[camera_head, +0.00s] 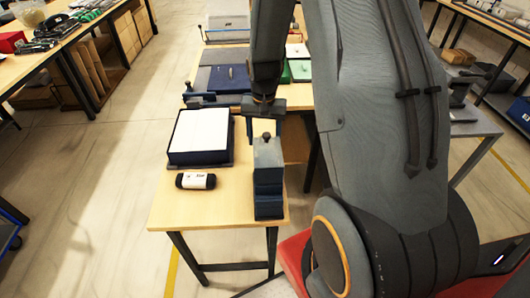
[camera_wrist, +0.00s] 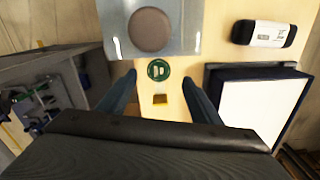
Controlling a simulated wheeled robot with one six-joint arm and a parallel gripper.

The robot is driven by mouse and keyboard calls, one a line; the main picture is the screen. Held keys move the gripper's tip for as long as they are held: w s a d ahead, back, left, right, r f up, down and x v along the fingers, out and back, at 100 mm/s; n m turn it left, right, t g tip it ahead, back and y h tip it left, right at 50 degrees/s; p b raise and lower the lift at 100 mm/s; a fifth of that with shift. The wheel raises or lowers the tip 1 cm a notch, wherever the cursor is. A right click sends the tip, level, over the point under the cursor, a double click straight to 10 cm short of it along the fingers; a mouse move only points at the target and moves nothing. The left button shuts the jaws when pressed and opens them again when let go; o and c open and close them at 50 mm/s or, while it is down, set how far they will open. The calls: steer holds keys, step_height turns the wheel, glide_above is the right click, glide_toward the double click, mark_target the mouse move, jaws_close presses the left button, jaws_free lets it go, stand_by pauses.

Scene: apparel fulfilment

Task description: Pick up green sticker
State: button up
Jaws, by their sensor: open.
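The green sticker (camera_wrist: 159,70) is a round green disc with a pale mark. In the wrist view it lies flat on the light wooden table (camera_wrist: 205,65), close to the edge of a grey-blue device with a round knob (camera_wrist: 151,30). My gripper (camera_wrist: 160,88) is open, with its two dark fingers apart on either side of the strip of table below the sticker. Nothing is between the fingertips. A small yellow-brown patch (camera_wrist: 160,99) shows between the fingers. In the head view my gripper (camera_head: 264,106) hangs over the table's far right part, behind the device (camera_head: 268,183). I cannot make out the sticker there.
A dark blue tray with a white top (camera_head: 201,134) stands left of my gripper. A black and white roll-shaped item (camera_head: 196,181) lies in front of it. Another table with blue and grey fixtures (camera_head: 222,78) is behind. The table's front left is clear.

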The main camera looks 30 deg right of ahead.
steer(key=f, duration=0.1)
steer(key=f+p, duration=0.1)
steer(key=f, duration=0.1)
steer(key=shift+s, duration=0.25)
steer(key=shift+w+f+p, duration=0.1)
steer(key=shift+f+p, duration=0.25)
steer(key=shift+f, duration=0.2)
steer(key=shift+f, duration=0.2)
steer(key=shift+c, duration=0.6)
steer(key=c, duration=0.7)
